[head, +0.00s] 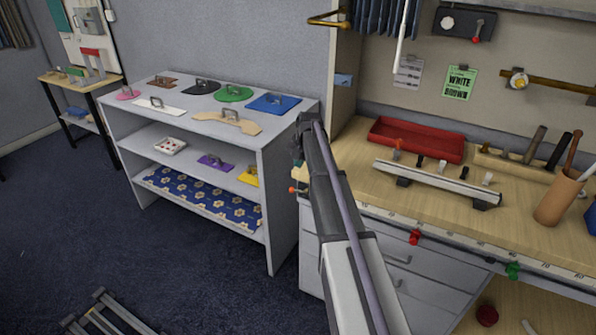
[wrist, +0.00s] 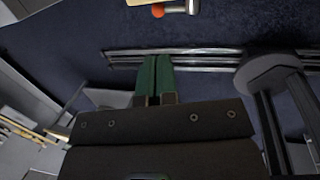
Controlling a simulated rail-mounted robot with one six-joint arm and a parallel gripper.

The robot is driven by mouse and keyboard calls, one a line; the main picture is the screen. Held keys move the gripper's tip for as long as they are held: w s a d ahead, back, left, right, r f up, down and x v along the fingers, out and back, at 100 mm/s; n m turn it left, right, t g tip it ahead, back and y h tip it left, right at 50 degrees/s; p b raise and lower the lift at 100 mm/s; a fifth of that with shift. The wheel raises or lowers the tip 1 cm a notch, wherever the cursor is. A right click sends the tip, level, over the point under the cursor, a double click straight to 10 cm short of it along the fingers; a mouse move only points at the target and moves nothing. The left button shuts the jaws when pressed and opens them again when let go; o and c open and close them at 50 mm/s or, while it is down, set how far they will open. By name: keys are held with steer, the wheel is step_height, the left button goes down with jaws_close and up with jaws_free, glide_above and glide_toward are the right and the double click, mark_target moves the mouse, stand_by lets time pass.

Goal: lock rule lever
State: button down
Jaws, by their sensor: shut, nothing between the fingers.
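A small lever with an orange knob (head: 292,189) sticks out at the left end of the bench, by the start of the printed rule (head: 455,226) on its front edge. The wrist view shows an orange ball (wrist: 158,11) on a short grey bar at the top edge, which looks like the same lever. My gripper (wrist: 154,62) has its two green fingers together and empty. They point toward the orange ball with a gap between. In the head view my arm reaches to the bench's left end, and the fingers cannot be made out there.
A red slider (head: 415,237) and a green slider (head: 513,270) sit on the front edge. A red tray (head: 416,140) and a long metal bar (head: 437,183) lie on the bench. A grey shelf unit (head: 285,160) stands close on the left. Metal rails (head: 105,315) run along the floor.

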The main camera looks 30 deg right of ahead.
mark_target(293, 188)
steer(key=b+x, duration=1.1)
steer(key=x, duration=0.1)
steer(key=shift+a+f, duration=0.1)
steer(key=shift+f, duration=0.25)
steer(key=shift+r, duration=0.15)
steer(key=shift+w+a, duration=0.15)
